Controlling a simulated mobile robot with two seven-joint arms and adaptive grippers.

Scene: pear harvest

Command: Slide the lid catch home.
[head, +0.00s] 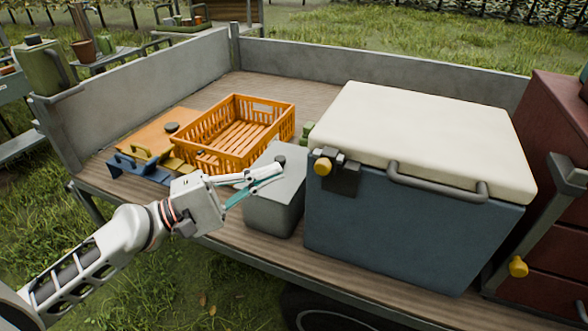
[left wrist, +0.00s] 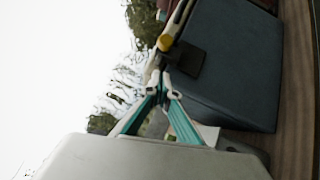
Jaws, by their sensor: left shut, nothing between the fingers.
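The blue cool box (head: 400,235) stands on the trailer bed with its cream lid (head: 430,130) lying shut on top. The lid catch has a yellow knob (head: 322,167) and a dark plate (head: 343,178) at the lid's front left corner. In the left wrist view the knob (left wrist: 165,43) and plate (left wrist: 190,60) appear just beyond the fingertips. My left gripper (head: 281,172) is shut and empty, with teal fingers pointing right, a short way left of the knob. I see a gap between fingertips and knob. My right gripper is not in view.
A grey box (head: 275,205) stands beneath my left gripper, beside the cool box. An orange crate (head: 240,125) lies behind it. A bar handle (head: 435,185) crosses the lid's front. A dark red drawer cabinet (head: 545,265) stands close on the right.

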